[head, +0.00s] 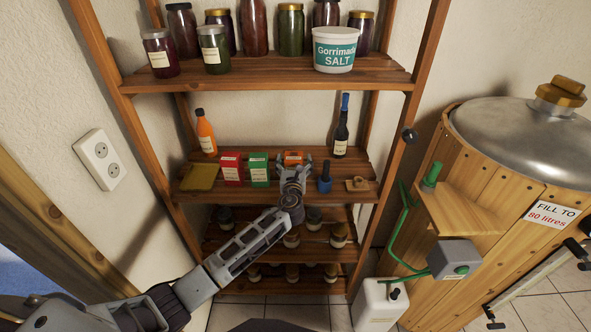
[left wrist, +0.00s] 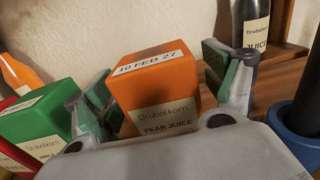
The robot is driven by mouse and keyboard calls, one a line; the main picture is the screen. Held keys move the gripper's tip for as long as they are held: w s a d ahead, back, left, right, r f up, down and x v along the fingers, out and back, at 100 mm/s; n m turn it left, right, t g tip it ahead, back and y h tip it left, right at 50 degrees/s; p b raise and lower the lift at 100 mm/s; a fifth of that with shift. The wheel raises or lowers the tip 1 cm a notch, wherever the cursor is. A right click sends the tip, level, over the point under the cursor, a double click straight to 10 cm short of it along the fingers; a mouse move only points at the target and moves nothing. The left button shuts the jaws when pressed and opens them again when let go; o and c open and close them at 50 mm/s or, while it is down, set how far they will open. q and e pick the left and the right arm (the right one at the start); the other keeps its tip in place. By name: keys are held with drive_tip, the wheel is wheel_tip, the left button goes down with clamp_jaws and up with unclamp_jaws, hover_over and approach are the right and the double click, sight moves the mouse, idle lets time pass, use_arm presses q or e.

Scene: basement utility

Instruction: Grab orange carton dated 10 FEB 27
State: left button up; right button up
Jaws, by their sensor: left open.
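The orange carton (head: 292,157) stands on the middle shelf. In the left wrist view the orange carton (left wrist: 155,85) shows a top label reading "10 FEB 27" and a front label reading "PEAR JUICE". My left gripper (head: 293,170) is open in front of it. In the left wrist view the fingers of my left gripper (left wrist: 160,100) are on either side of the carton, with their pads near its sides. I cannot tell whether they touch it. The carton's lower part is hidden behind the gripper. My right gripper is not in view.
A green carton (head: 259,169) and a red carton (head: 231,169) stand to the left. A blue object (head: 325,178) and a dark bottle (head: 341,130) are to the right. An orange bottle (head: 206,134) stands at the shelf's left. The upper shelf (head: 200,79) holds jars and a salt tub.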

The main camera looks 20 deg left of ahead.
use_arm(q)
drive_tip(key=shift+c, duration=0.3)
drive_tip(key=c, duration=1.4)
drive_tip(key=shift+r, duration=0.2)
drive_tip(key=shift+r+p, duration=0.55)
drive_tip(key=shift+r, duration=4.35)
